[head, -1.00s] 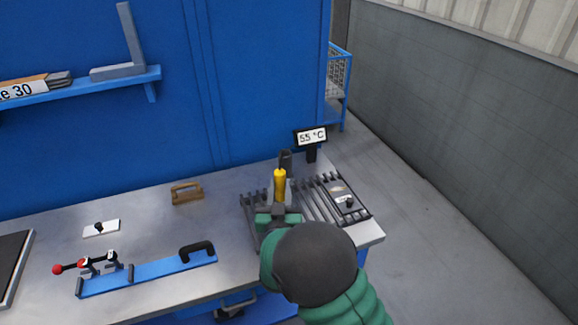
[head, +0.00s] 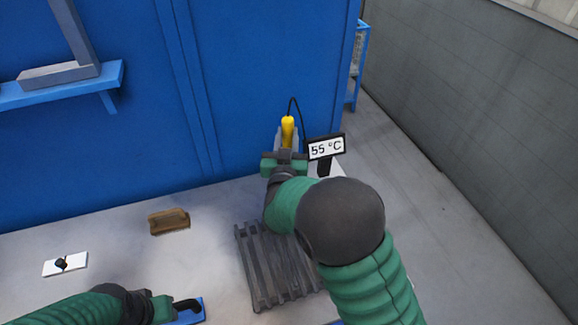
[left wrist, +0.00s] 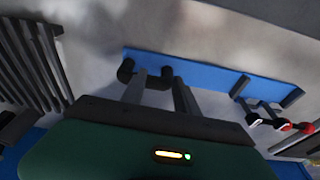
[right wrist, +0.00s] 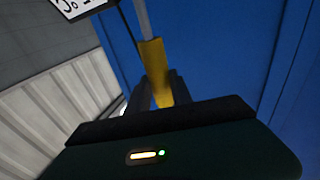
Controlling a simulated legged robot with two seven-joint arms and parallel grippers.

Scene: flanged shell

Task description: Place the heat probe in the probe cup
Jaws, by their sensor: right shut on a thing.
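The heat probe has a yellow handle (head: 287,130) and stands nearly upright in the head view. My right gripper (head: 286,146) is shut on it, above the back of the bench beside the temperature display. In the right wrist view the yellow handle (right wrist: 155,68) sits between the fingers, with a grey rod beyond it. A black cord (head: 300,112) loops from the probe toward the display. I cannot pick out the probe cup; my right arm hides part of the bench. My left gripper (left wrist: 160,90) has its fingers apart at the black handle (head: 187,304) of the blue fixture.
The temperature display (head: 326,147) reads 55 °C. A dark slatted rack (head: 262,270) lies in front of it, partly under my right arm. The blue wall stands close behind.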

